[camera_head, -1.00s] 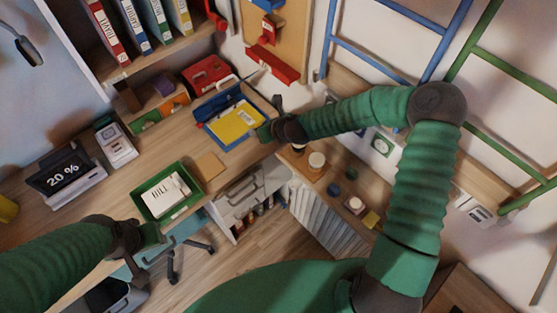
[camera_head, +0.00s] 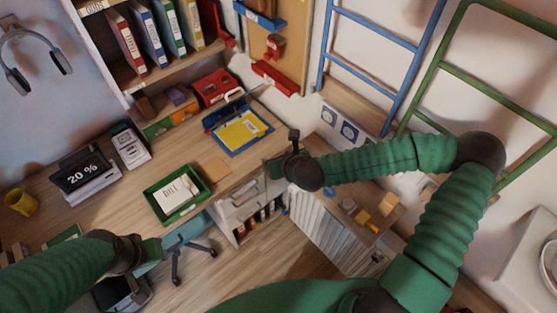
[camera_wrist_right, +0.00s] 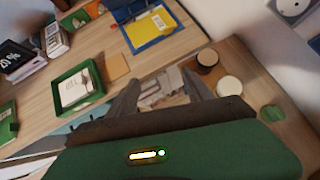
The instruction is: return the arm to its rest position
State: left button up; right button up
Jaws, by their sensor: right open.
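My right arm comes in from the right in the head view. Its gripper (camera_head: 281,156) is open and empty, above the front edge of the desk, apart from the blue tray with a yellow sheet (camera_head: 240,129). In the right wrist view the two fingers of the right gripper (camera_wrist_right: 160,90) stand apart with nothing between them. My left gripper (camera_head: 150,252) is at lower left, in front of the desk edge, and touches nothing that I can see. Its fingers are too small and dark to read.
The desk (camera_head: 110,200) holds a green tray (camera_head: 157,211) with a bill, a 20 % display (camera_head: 85,178) and a yellow mug (camera_head: 20,202). A low cabinet stands under my right forearm. Blue (camera_head: 407,95) and green (camera_head: 485,86) ladders rise at right.

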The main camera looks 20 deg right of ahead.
jog(key=shift+w+d+f, duration=0.15)
jog(key=shift+w+d, duration=0.05)
jog(key=shift+d, duration=0.05)
jog(key=s+a+f+n+g+y, duration=0.1)
jog(key=s+a+f+n+g, duration=0.2)
jog(key=n, duration=0.7)
jog(key=s+a+f+n+y, duration=0.1)
jog(key=s+a+f+n, duration=0.3)
jog(key=n, duration=0.6)
jog(key=s+d+r+n+g+h, duration=0.2)
jog(key=s+d+r+n, duration=0.5)
jog(key=n, duration=0.8)
jog(key=shift+s+d+r+n+g, duration=0.3)
jog(key=shift+s+r+g, duration=0.4)
jog(key=shift+s+r, duration=1)
